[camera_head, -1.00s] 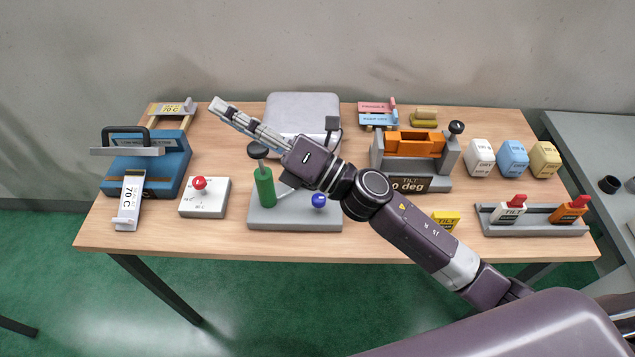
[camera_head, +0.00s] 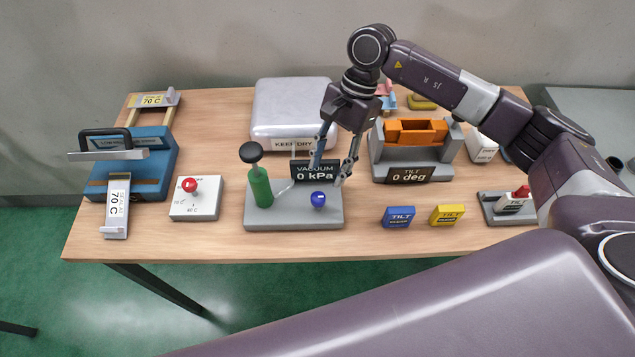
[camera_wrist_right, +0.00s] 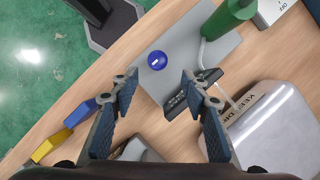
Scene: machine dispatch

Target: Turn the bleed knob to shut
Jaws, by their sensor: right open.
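The bleed knob (camera_head: 318,199) is a round blue knob on the front right of the grey vacuum base (camera_head: 280,218). In the right wrist view, the blue knob (camera_wrist_right: 157,60) shows a short white mark on top. My right gripper (camera_head: 326,174) points down, open and empty, above and just behind the knob, apart from it. In the wrist view the knob appears just beyond the gap between the fingertips (camera_wrist_right: 159,78). The green pump cylinder (camera_head: 261,186) with a black top stands on the same base. The vacuum display (camera_head: 315,171) reads 0 kPa. My left gripper is out of view.
A white box with a red knob (camera_head: 196,207) sits left of the base. A silver-lidded box (camera_head: 290,112) is behind. Blue (camera_head: 398,217) and yellow (camera_head: 447,215) tilt blocks lie to the right, near an orange tilt fixture (camera_head: 415,132). Bare tabletop lies in front.

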